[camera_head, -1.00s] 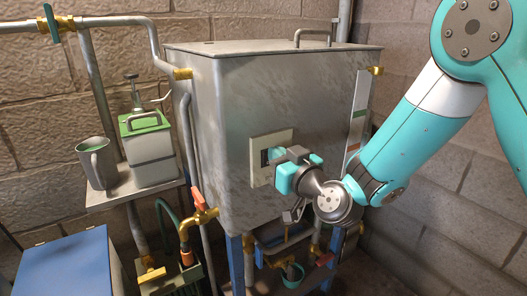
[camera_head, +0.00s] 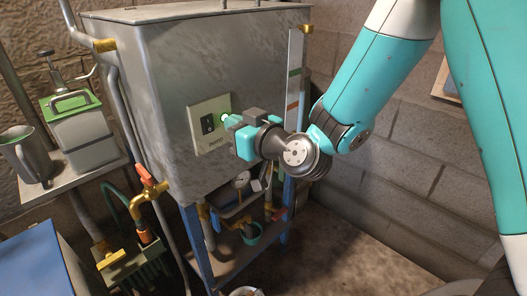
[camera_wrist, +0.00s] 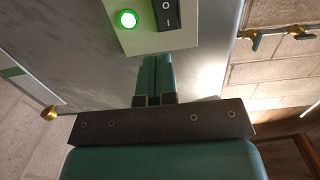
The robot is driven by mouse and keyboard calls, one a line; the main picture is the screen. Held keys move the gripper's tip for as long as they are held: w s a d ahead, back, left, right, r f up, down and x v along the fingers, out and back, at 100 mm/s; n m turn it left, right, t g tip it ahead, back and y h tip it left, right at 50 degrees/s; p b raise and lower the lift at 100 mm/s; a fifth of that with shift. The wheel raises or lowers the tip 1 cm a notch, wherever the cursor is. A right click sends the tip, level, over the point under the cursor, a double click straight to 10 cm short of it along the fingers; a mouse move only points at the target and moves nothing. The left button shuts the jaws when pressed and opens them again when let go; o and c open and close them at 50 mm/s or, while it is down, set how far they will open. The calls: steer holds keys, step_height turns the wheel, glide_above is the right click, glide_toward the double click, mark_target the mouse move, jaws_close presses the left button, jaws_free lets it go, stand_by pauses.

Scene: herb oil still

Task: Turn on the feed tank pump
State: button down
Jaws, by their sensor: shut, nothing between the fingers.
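The pump switch panel (camera_head: 209,124) is a cream plate on the front of the grey metal feed tank (camera_head: 215,60). It carries a black rocker switch (camera_head: 207,123) and a round green light. In the wrist view the light (camera_wrist: 128,19) glows bright green beside the rocker (camera_wrist: 173,14). The rocker's marks show, but I cannot tell surely which side is pressed. My gripper (camera_head: 231,121) is shut and empty, its fingertips just in front of the panel's right side. In the wrist view the closed teal fingers (camera_wrist: 157,62) point toward the panel, seemingly apart from the rocker.
Left are a shelf with a metal mug (camera_head: 30,160) and a green-topped canister (camera_head: 78,135), a brass tap with an orange handle (camera_head: 150,182), and a blue box (camera_head: 40,262). Floor is clear at the right.

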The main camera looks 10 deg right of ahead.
steer(key=b+v, duration=0.8)
steer(key=b, duration=0.3)
steer(key=shift+s, duration=0.15)
steer(key=shift+a+f, duration=0.1)
steer(key=shift+f, duration=0.05)
steer(key=s+d+f+g+h, duration=0.2)
steer(key=s+f+g, duration=0.3)
steer(key=s+g, duration=0.3)
steer(key=s+d+f+g+h, duration=0.2)
steer(key=s+f+g, duration=0.4)
steer(key=s, duration=0.5)
step_height(320, 180, up, 18)
steer(key=p, duration=1.7)
steer(key=shift+n+g+h+p, duration=0.3)
steer(key=shift+n+g, duration=0.1)
